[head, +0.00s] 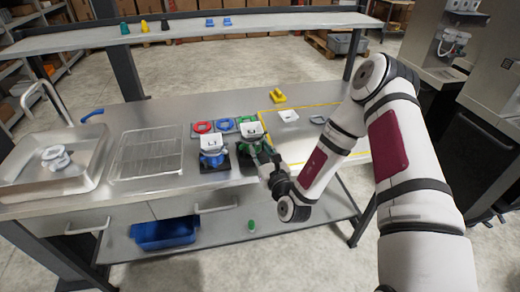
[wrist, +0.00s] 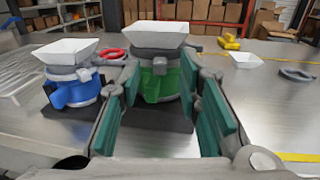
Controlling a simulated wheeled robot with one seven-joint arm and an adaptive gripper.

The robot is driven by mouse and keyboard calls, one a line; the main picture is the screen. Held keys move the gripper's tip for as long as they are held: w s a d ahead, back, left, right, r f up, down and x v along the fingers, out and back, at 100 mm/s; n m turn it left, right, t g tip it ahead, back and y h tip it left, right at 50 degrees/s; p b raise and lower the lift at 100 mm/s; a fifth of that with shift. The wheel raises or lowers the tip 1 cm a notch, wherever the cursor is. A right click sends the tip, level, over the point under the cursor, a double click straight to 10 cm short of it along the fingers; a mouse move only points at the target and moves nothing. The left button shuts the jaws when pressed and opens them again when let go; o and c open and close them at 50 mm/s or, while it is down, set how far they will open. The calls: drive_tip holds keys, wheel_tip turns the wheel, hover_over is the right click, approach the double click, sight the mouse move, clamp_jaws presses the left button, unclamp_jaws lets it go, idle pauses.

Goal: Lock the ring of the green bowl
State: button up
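The green bowl (wrist: 172,80) stands upright on a dark base, with a white square hopper (wrist: 158,36) on top and a grey band just under the hopper. A green tab sticks out at its front; I cannot tell whether its ring is locked. In the head view the green bowl (head: 250,141) is partly hidden by my gripper. My gripper (wrist: 165,92) is open, its two teal-padded fingers pointing at the green bowl from the front, one on each side of it in the wrist view. Nothing is held. Contact is not clear.
A similar blue unit (wrist: 78,88) with a white hopper stands close on the left. Behind are a red ring (head: 202,127) and a blue ring (head: 225,124). A sink (head: 83,175) and wire rack (head: 147,152) lie left. A yellow block (head: 278,97) stands at the back.

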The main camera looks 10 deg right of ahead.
drive_tip(key=s+d, duration=0.1)
drive_tip(key=s, duration=1)
drive_tip(key=shift+d, duration=0.3)
drive_tip(key=shift+r, duration=0.1)
